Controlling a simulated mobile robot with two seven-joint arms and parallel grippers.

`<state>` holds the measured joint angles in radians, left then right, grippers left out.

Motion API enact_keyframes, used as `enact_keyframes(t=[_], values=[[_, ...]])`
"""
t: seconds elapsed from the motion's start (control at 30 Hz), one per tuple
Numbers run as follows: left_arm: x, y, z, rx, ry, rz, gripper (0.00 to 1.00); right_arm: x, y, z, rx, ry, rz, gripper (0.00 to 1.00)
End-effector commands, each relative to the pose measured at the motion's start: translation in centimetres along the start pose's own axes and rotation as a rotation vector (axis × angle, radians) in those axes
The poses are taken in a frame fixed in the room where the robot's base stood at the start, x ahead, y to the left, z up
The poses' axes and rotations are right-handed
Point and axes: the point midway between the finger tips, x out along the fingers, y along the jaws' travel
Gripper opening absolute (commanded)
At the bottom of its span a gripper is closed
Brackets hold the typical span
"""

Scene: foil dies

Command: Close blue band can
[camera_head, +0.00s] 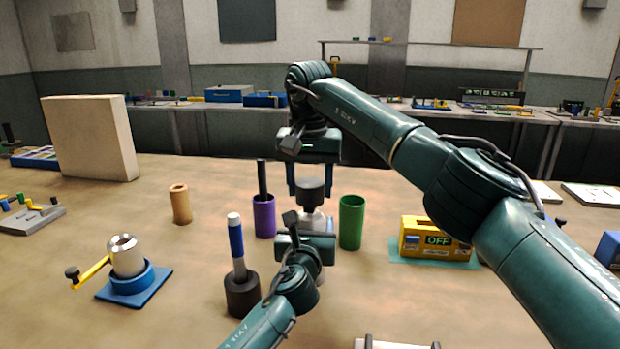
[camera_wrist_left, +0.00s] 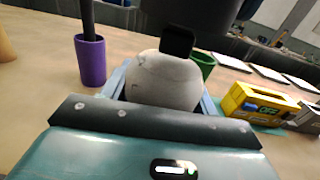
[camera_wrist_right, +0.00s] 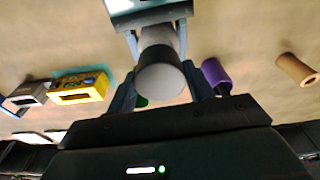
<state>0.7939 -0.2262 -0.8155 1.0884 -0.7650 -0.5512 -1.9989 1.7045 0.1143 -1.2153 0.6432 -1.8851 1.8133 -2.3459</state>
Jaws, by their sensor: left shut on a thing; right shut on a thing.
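A pale can body (camera_head: 314,222) with a dark round cap (camera_head: 311,188) above it stands upright between my two grippers near the table's middle. I cannot make out a blue band on it. My left gripper (camera_head: 308,232) is shut on the pale body, which also shows in the left wrist view (camera_wrist_left: 160,82). My right gripper (camera_head: 310,192) comes from above, its fingers on both sides of the dark cap; in the right wrist view the cap (camera_wrist_right: 160,82) sits between them. The fingers hide part of the can, and I cannot tell whether the cap is fully seated.
A purple cup (camera_head: 264,217) with a dark rod and a green cup (camera_head: 351,222) flank the can closely. A blue-and-white marker (camera_head: 236,243) stands in a black holder (camera_head: 242,297). A yellow OFF box (camera_head: 412,240) is right; a blue-based crank device (camera_head: 135,285) is left.

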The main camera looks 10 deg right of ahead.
Motion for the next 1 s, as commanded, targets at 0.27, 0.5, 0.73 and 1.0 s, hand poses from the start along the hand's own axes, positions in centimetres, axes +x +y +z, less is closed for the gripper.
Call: enact_keyframes(t=[0.27,0.5,0.73,1.0], values=[[0.0,0.0,-0.1,0.000,0.001,0.000,0.18,0.0,0.0,0.0,0.000,0.000,0.000,0.31],[0.0,0.0,-0.1,0.000,0.001,0.000,0.18,0.1,0.0,0.0,0.000,0.000,0.000,0.31],[0.0,0.0,0.0,0.000,0.001,0.000,0.18,1.4,0.0,0.2,0.001,-0.003,0.000,0.31],[0.0,0.0,0.0,0.000,0.001,0.000,0.18,1.8,0.0,0.2,0.003,-0.001,-0.001,0.31]])
